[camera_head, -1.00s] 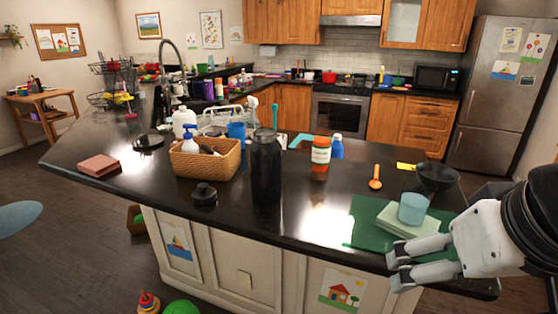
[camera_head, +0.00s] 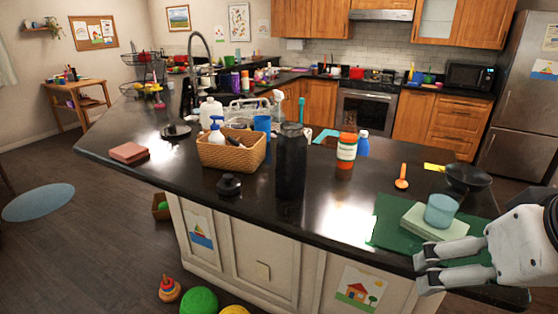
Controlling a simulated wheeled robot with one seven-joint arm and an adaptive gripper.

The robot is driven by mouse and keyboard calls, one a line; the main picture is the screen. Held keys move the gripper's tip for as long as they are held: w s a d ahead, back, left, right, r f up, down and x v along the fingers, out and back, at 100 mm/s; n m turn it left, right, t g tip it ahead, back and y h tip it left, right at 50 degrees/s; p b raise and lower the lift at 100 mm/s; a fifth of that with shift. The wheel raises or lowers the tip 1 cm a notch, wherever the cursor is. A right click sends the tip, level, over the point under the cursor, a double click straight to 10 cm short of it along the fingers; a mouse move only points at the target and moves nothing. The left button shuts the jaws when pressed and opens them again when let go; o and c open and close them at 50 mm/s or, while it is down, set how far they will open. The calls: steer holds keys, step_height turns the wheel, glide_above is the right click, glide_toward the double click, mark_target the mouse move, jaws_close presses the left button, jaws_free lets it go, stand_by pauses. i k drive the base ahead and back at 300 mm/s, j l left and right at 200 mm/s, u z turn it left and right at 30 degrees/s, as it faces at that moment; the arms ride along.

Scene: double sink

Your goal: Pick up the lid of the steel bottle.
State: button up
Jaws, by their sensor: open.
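The steel bottle (camera_head: 291,165) is a tall dark cylinder standing upright on the black counter, and its top looks uncapped. A small round black lid (camera_head: 229,185) with a raised knob lies on the counter to the left of the bottle, near the front edge. My gripper (camera_head: 425,269) is at the lower right, with its two fingers apart and nothing between them. It is in front of the counter's right part, well to the right of the bottle and lid.
An orange-white pill bottle (camera_head: 346,151) and a blue bottle (camera_head: 363,144) stand right of the steel bottle. A green mat (camera_head: 389,225) with a cup (camera_head: 440,210) lies near my gripper. The counter around the lid's left is clear.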

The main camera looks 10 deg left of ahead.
mark_target(229, 185)
steer(key=i+j+u, duration=0.25)
steer(key=i+j, duration=0.25)
steer(key=i+j+u, duration=0.3)
steer(key=i+j, duration=0.25)
